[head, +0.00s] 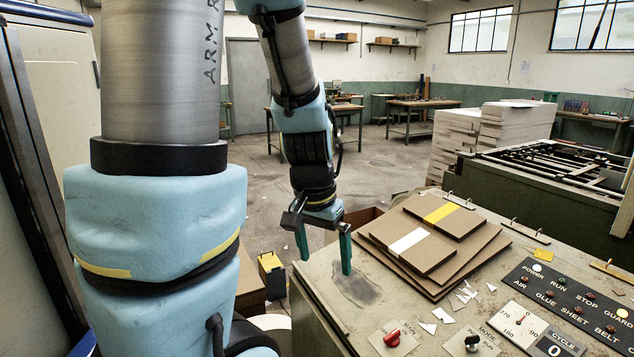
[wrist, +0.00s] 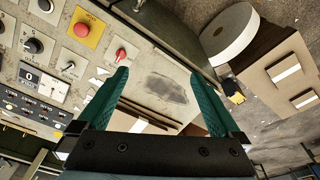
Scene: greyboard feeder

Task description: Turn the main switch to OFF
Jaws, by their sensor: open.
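The main switch (head: 392,338) is a red rotary knob on a pale plate marked MAIN, at the front edge of the console top in the head view. It also shows in the wrist view (wrist: 121,54), just beyond the tip of the left finger. I cannot tell which position its knob points to. My gripper (head: 323,250) hangs fingers down over the left part of the console, back and left of the switch. Its two green fingers are apart with nothing between them, also in the wrist view (wrist: 161,85). It is not touching the switch.
A black MODE knob (head: 472,342) sits right of the switch. A red mushroom button (wrist: 82,29) on a yellow plate shows in the wrist view. Stacked greyboard sheets (head: 430,240) lie behind on the console. An indicator panel (head: 570,300) and cycle dial (head: 522,318) stand to the right.

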